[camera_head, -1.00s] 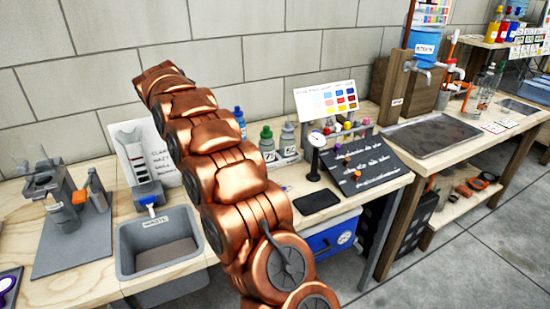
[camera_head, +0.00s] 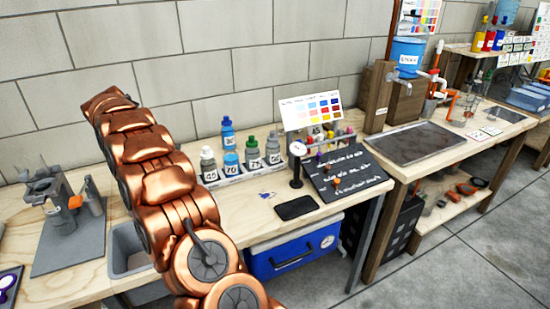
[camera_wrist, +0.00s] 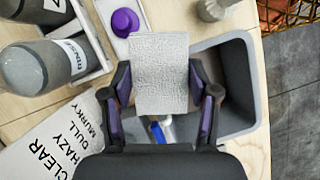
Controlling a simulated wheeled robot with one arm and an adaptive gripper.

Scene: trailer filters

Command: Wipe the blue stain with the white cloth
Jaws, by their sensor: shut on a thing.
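The white cloth (camera_wrist: 160,60) is a textured pale square between the fingers of my gripper (camera_wrist: 163,88) in the wrist view. My gripper is shut on it above the bench, near the grey sink (camera_wrist: 238,75). The small blue stain (camera_head: 266,195) lies on the wooden bench in the head view, just behind the black pad (camera_head: 296,207) and in front of the row of bottles. The stain does not show in the wrist view. My arm hides my gripper and the cloth in the head view.
Labelled bottles (camera_head: 231,165) stand in a tray behind the stain. A small gauge on a stand (camera_head: 296,165) and a dark sloped board (camera_head: 348,172) stand to its right. In the wrist view, a purple-topped item (camera_wrist: 124,21) and a printed card (camera_wrist: 60,140) lie near my gripper.

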